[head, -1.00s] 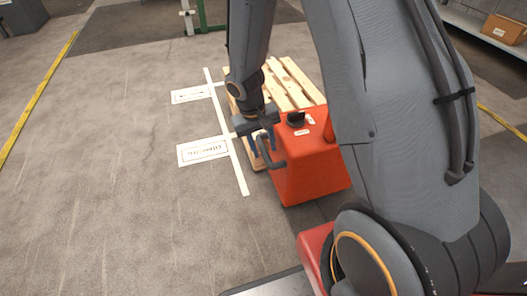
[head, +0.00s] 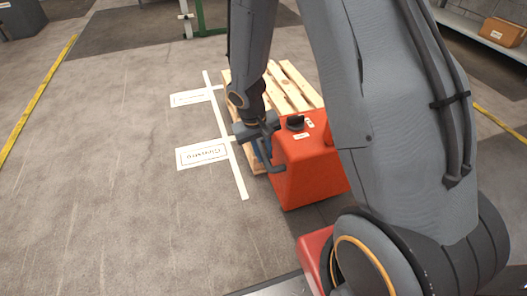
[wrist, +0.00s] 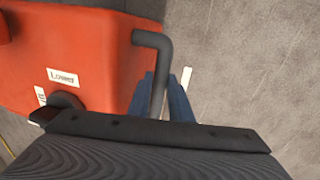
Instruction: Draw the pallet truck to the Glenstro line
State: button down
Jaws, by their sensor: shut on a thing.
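The pallet truck has an orange-red body (head: 308,172) with a dark knob on top and a bent grey handle (head: 273,170) on its left side. My gripper (head: 258,152) is shut on the handle; in the wrist view its blue fingers (wrist: 167,90) lie on both sides of the grey handle bar (wrist: 160,62). A wooden pallet (head: 288,88) lies behind the body, partly hidden by my arm. The Glenstro floor label (head: 203,154) is left of the truck, joined to a long white floor line (head: 236,170). The pallet's left edge is close to that line.
A second white floor label (head: 190,98), too blurred to read, lies farther back. A green frame (head: 210,31) with a white post stands at the back. A yellow floor line (head: 38,98) runs at the left. The floor on the left is clear.

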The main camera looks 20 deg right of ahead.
jog(key=shift+s, duration=0.65)
jog(key=c, duration=1.6)
grip_release()
jog(key=shift+w, duration=0.1)
jog(key=shift+a+r+p, duration=0.25)
jog(key=shift+r+p, duration=0.35)
jog(key=shift+r, duration=0.7)
jog(key=shift+a+r+p, duration=0.25)
jog(key=shift+r+p, duration=0.35)
jog(key=shift+r, duration=0.65)
jog(key=shift+a+r+p, duration=0.25)
jog(key=shift+r+p, duration=0.35)
jog(key=shift+r, duration=0.7)
